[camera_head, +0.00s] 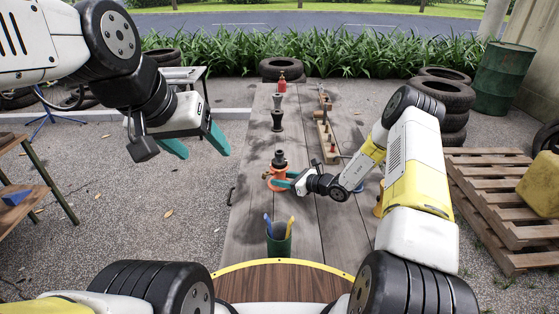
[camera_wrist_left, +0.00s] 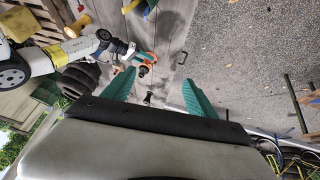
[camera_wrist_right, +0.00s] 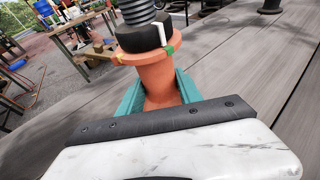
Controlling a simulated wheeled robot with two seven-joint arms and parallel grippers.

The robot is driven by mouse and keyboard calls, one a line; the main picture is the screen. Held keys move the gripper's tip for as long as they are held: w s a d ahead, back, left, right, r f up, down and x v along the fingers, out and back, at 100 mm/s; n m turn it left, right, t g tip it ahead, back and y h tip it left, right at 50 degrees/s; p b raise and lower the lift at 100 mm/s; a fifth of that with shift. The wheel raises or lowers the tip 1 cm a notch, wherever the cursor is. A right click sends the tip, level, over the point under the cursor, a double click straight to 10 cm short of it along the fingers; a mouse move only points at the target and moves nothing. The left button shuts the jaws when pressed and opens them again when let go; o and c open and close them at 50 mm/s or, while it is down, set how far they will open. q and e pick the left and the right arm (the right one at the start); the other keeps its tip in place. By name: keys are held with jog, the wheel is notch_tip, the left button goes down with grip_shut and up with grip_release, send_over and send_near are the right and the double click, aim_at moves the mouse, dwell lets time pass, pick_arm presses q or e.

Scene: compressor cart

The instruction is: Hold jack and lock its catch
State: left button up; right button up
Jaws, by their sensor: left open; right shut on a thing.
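The jack (camera_head: 279,163) stands upright on the table, with an orange body and a dark screw top. In the right wrist view the jack (camera_wrist_right: 158,78) shows an orange flange, a black collar and a ribbed grey screw. Small yellow and green parts (camera_wrist_right: 172,46) sit at the collar; I cannot tell which is the catch. My right gripper (camera_head: 282,180) is shut on the orange body below the flange. My left gripper (camera_head: 197,146) is open and empty, raised left of the table and apart from the jack. The jack also shows in the left wrist view (camera_wrist_left: 146,60).
A dark stand (camera_head: 277,120) and a red bottle-like object (camera_head: 282,87) stand farther back. The table left of the jack is mostly clear.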

pick_arm(q)
jog(key=c, duration=0.4)
jog(key=shift+d+f, duration=0.15)
jog(key=shift+f, duration=0.05)
jog(key=shift+c, duration=1.4)
jog(key=shift+w+d+f+n+g+h, duration=0.3)
jog(key=shift+d+f+n+g+h, duration=0.1)
jog(key=shift+d+f, duration=0.1)
jog(key=shift+w+d+f+n+g+h, duration=0.3)
jog(key=shift+d+f+n, duration=0.1)
jog(key=shift+d, duration=0.1)
jog(key=c, duration=0.8)
jog(key=w+d+f+n+g+h, duration=0.1)
jog(key=w+d+f+n+h, duration=0.2)
jog(key=d+n, duration=0.1)
jog(key=shift+d+g, duration=0.15)
jog(key=shift+g, duration=0.25)
jog(key=w+f+n+t+h, duration=0.3)
jog(key=w+f+n, duration=1.2)
jog(key=w+a+f+n+y, duration=0.1)
jog(key=a+f+n, duration=0.2)
jog(key=f, duration=0.2)
jog(key=w+a+f+n+t+y, duration=0.1)
jog(key=w+a+f+n, duration=0.1)
jog(key=a+f+n, duration=0.1)
notch_tip(320, 180, down, 3)
jog(key=shift+w+a+r+n+y, duration=0.15)
jog(key=shift+w+n+y, duration=0.15)
jog(key=shift+n, duration=0.3)
